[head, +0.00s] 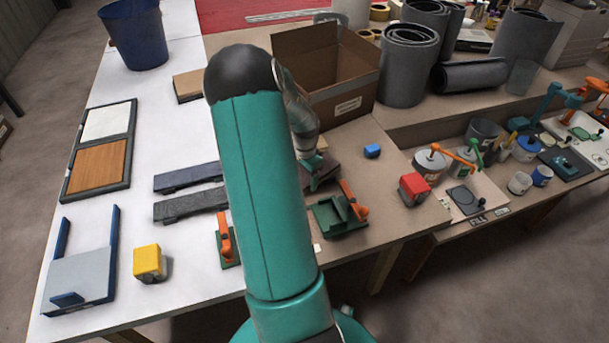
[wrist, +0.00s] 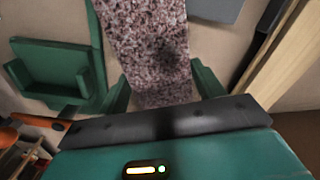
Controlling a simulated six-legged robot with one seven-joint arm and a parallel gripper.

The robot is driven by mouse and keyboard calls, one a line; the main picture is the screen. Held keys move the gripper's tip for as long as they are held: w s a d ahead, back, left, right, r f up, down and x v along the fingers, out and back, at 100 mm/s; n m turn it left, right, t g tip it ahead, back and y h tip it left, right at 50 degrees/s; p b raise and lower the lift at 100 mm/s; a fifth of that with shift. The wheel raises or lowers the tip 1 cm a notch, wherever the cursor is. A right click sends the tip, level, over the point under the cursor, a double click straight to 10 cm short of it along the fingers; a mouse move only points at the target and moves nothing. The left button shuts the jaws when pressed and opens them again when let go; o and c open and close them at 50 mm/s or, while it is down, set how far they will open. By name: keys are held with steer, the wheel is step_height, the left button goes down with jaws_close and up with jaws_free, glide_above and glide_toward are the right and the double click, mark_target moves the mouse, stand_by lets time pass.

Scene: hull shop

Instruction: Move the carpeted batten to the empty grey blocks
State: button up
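The carpeted batten, speckled maroon, shows in the wrist view (wrist: 150,45), running from the top edge down between my fingers. My gripper (wrist: 162,75) has one green finger on each side of the batten, with little or no visible gap. I cannot tell whether the fingers press on it. Two long dark grey pieces (head: 187,177) (head: 190,206) lie parallel on the white table, their right ends hidden by my arm. They may be the grey blocks; nothing separate shows on them.
A green bracket with an orange lever (head: 340,215) stands close to my gripper. Another orange lever clamp (head: 226,240) stands left of my arm. A cardboard box (head: 325,70) stands behind, a blue block (head: 372,151) and red block (head: 413,188) to the right, a yellow block (head: 149,262) front left.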

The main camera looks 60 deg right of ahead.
steer(key=o, duration=0.4)
steer(key=shift+r, duration=0.1)
step_height(320, 180, up, 12)
steer(key=w+a+r+n+t, duration=0.1)
steer(key=w+a+r+n, duration=0.25)
steer(key=a, duration=0.25)
steer(key=w+a+r+n+t, duration=0.1)
steer(key=w+a+r+n, duration=0.1)
steer(key=w+a+r, duration=0.3)
steer(key=w+a+r+n+t, duration=0.1)
steer(key=w+a+r+n, duration=0.15)
steer(key=a, duration=0.45)
steer(key=w+a+r+n, duration=0.1)
steer(key=a+r+n, duration=0.15)
steer(key=a, duration=0.55)
steer(key=s+a+r+n+t, duration=0.1)
steer(key=s+a+n, duration=0.1)
steer(key=a+n, duration=0.2)
steer(key=s+a+r+n, duration=0.2)
steer(key=s+a+n, duration=0.1)
steer(key=a, duration=0.7)
steer(key=s+a+r+n+t, duration=0.1)
steer(key=s+a+n, duration=0.2)
steer(key=a+n, duration=0.2)
steer(key=a, duration=0.2)
steer(key=shift+s+a+r+t, duration=0.15)
steer(key=shift+a+r+t, duration=0.15)
steer(key=shift+a+r, duration=0.1)
